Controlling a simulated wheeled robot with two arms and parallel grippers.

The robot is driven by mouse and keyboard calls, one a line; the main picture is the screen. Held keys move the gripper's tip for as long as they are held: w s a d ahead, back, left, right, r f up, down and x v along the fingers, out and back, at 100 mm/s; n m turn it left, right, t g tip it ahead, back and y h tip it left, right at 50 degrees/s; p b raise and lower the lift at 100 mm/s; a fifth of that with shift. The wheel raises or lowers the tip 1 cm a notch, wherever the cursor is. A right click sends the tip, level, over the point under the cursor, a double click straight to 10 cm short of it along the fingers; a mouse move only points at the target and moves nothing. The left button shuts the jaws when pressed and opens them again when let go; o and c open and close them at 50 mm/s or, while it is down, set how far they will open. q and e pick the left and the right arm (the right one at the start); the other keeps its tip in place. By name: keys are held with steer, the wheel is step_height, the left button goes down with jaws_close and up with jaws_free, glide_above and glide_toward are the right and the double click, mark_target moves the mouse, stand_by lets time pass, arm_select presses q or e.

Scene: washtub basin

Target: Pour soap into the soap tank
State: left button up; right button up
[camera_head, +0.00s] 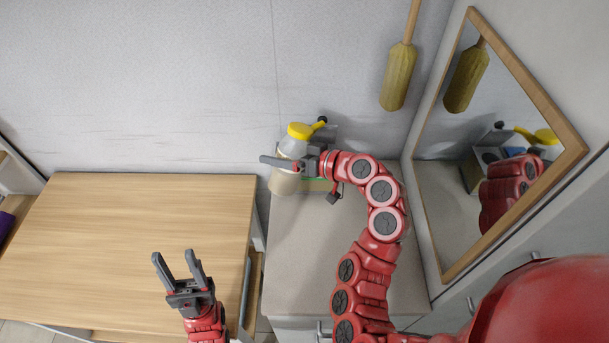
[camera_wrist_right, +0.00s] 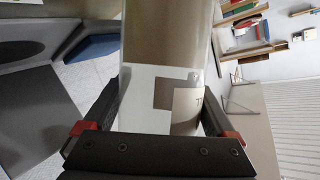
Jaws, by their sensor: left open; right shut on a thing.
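A pale bottle (camera_head: 284,183) with a yellow cap (camera_head: 299,131) stands out over the back left corner of the grey counter in the head view. My right gripper (camera_head: 289,164) is shut around its body. In the right wrist view the bottle (camera_wrist_right: 160,50), with a white label, sits between both fingers. Whether its base touches the counter is unclear. A grey box-like unit (camera_head: 329,134) is just behind my right gripper, mostly hidden; I cannot tell whether it is the soap tank. My left gripper (camera_head: 175,262) is open and empty above the wooden table.
The wooden table (camera_head: 130,215) at left is bare. The grey counter (camera_head: 300,260) is mostly clear. A wood-framed mirror (camera_head: 440,200) at right reflects the unit and my arm. A yellowish brush-like object (camera_head: 398,78) hangs on the wall.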

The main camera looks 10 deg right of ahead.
steer(key=shift+r, duration=0.15)
steer(key=shift+s+a+r+p, duration=0.1)
steer(key=shift+s+r+p, duration=0.2)
steer(key=shift+s, duration=0.1)
steer(key=s+a+r+p, duration=0.1)
steer(key=s+r+p, duration=0.1)
steer(key=s, duration=0.5)
steer(key=shift+a+r+p, duration=0.2)
steer(key=shift+r+p, duration=0.15)
steer(key=shift+r, duration=0.35)
